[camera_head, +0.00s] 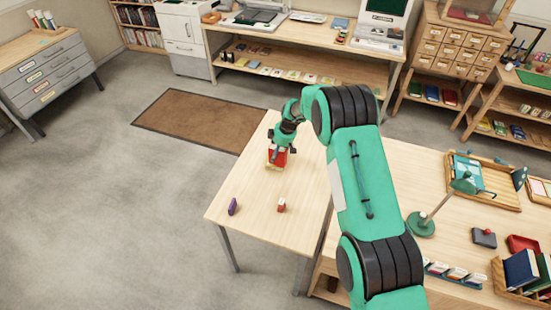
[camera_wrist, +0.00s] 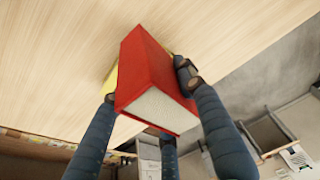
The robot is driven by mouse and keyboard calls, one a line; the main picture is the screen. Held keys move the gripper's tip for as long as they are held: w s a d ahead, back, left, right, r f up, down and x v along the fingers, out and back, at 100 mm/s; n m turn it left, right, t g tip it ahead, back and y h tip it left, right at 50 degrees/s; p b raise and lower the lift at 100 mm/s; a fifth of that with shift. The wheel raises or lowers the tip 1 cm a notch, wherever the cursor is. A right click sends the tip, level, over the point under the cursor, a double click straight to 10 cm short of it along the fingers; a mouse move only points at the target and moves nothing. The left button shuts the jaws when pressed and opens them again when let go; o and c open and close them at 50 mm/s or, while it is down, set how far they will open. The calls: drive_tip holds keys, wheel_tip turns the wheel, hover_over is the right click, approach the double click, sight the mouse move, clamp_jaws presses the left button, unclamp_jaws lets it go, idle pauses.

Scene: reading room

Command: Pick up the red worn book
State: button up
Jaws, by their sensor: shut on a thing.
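The red book (camera_wrist: 152,70) is a thick block with a red cover and pale page edges, between my fingers in the wrist view. My gripper (camera_wrist: 148,88) is shut on it, with dark fingers on either side. In the head view the red book (camera_head: 280,156) shows under my gripper (camera_head: 279,149) at the far part of the light wood table (camera_head: 247,181). A yellowish thing (camera_head: 274,167) shows at its near side and also in the wrist view (camera_wrist: 110,80). Whether the book touches the table I cannot tell.
A small purple item (camera_head: 232,206) and a small red and white item (camera_head: 281,205) stand nearer on the table. A desk lamp (camera_head: 422,222), trays and books are on the right-hand desk. The table's left part is bare.

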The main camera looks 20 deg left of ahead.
drive_tip(key=shift+s+d+r, duration=0.1)
drive_tip(key=shift+s+r, duration=0.05)
drive_tip(key=shift+r, duration=0.3)
drive_tip(key=s+d, duration=0.4)
drive_tip(key=s, duration=0.2)
drive_tip(key=s+d+r+b, duration=0.1)
drive_tip(key=s+d, duration=0.3)
drive_tip(key=s, duration=0.3)
drive_tip(key=shift+d+r, duration=0.25)
drive_tip(key=shift+f+b, duration=0.1)
drive_tip(key=shift+b, duration=0.25)
drive_tip(key=shift+w+d+r+m+t+h+b, duration=0.1)
drive_tip(key=shift+w+d+m+t+h+b, duration=0.35)
drive_tip(key=shift+m+b, duration=1.75)
drive_tip(key=shift+w+d+r+m+t+h+b, duration=0.15)
drive_tip(key=shift+w+m+t+h+b, duration=0.45)
drive_tip(key=shift+m, duration=3.05)
drive_tip(key=shift+w+d+f+m+t+h+b, duration=0.1)
drive_tip(key=shift+w+d+m+t+h+b, duration=0.3)
drive_tip(key=shift+m+b, duration=1.8)
drive_tip(key=shift+w+a+m+p, duration=0.1)
drive_tip(key=shift+w+m+p, duration=0.05)
drive_tip(key=shift+m+p, duration=0.7)
